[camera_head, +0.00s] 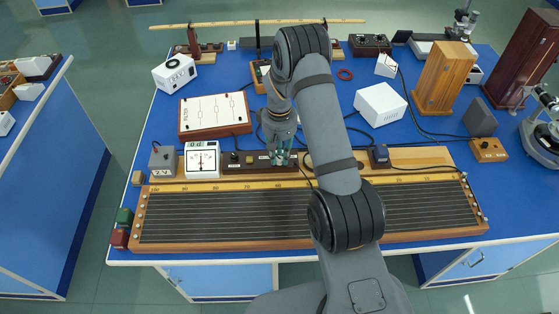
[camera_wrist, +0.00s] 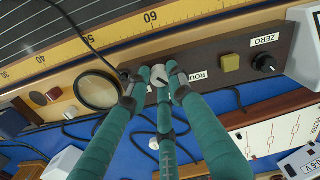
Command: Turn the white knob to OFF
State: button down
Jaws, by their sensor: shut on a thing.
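The white knob (camera_wrist: 158,74) sits on a dark brown panel strip (camera_wrist: 205,62) behind the long wire board. My gripper (camera_wrist: 159,80) has teal fingers, and their tips are closed around the knob in the wrist view. The knob's pointer direction and any OFF mark are hidden or too small to read. Part of a "ROU..." label shows just right of the fingers. In the head view my gripper (camera_head: 281,157) points down onto the strip, and its fingers and my arm hide the knob.
A yellow square button (camera_wrist: 230,62) and a black knob (camera_wrist: 264,63) marked ZERO sit along the same strip. A round lens-like ring (camera_wrist: 98,90) lies on the other side. A white meter (camera_head: 202,159) stands left of the strip. The wire board (camera_head: 230,214) fills the front; cables lie behind.

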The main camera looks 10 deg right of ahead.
aim_at(279, 158)
jog(key=m+b, duration=0.5)
jog(key=shift+f, duration=0.2)
jog(key=shift+r+m+b, duration=0.15)
jog(key=shift+m+b, duration=0.65)
jog(key=shift+m, duration=0.5)
jog(key=shift+r, duration=0.1)
jog(key=c, duration=1.5)
grip_release()
jog(key=shift+c, duration=0.2)
notch_tip(279, 158, up, 12)
